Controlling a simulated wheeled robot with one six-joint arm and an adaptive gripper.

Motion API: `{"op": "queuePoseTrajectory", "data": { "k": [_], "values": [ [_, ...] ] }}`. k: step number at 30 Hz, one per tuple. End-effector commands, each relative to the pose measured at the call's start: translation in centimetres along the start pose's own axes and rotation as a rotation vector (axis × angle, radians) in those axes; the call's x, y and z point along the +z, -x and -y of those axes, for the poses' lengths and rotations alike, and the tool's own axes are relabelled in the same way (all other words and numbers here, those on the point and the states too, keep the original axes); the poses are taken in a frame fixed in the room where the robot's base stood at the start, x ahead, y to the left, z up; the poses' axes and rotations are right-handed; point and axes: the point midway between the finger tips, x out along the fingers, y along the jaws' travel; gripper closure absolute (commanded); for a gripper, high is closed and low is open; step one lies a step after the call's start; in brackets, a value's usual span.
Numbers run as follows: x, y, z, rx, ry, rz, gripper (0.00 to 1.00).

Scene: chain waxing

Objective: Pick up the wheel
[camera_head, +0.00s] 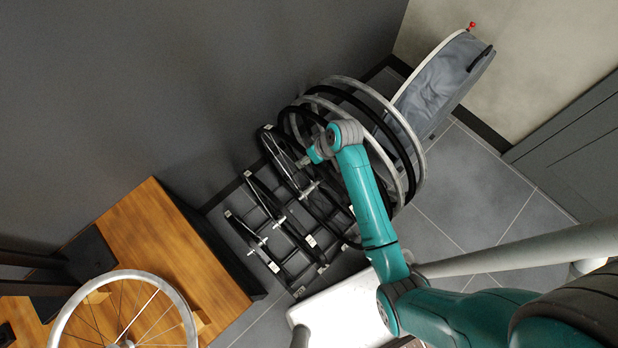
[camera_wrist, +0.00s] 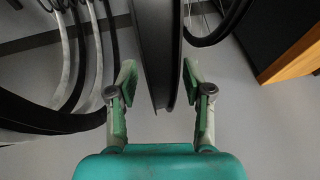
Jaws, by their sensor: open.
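In the wrist view my gripper (camera_wrist: 159,78) is open, with one finger on each side of a dark wheel rim (camera_wrist: 157,45). The rim runs between the fingers, with visible gaps on both sides, so neither finger clearly touches it. Only part of this wheel shows. In the head view my arm reaches over a row of upright wheels, dark ones (camera_head: 268,150) and pale-rimmed ones (camera_head: 416,140). My fingers are small and hard to make out there, and my arm covers parts of several wheels.
The wheels stand in a black floor rack (camera_head: 300,290) beside a dark wall. Neighbouring rims (camera_wrist: 92,50) stand close on the left in the wrist view. A wooden bench (camera_head: 165,235) with another wheel (camera_head: 180,300) is at lower left. A grey round bag (camera_head: 435,85) is behind.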

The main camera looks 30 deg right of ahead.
Motion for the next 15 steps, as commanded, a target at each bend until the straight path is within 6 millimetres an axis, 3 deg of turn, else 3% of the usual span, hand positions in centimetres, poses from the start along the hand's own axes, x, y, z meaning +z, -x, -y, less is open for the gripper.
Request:
{"op": "queuePoseTrajectory", "data": {
  "k": [11,15],
  "values": [
    [0.07,-0.15,-0.03,0.000,0.000,0.000,0.49],
    [0.07,-0.15,-0.03,0.000,0.000,0.000,0.82]
  ]
}}
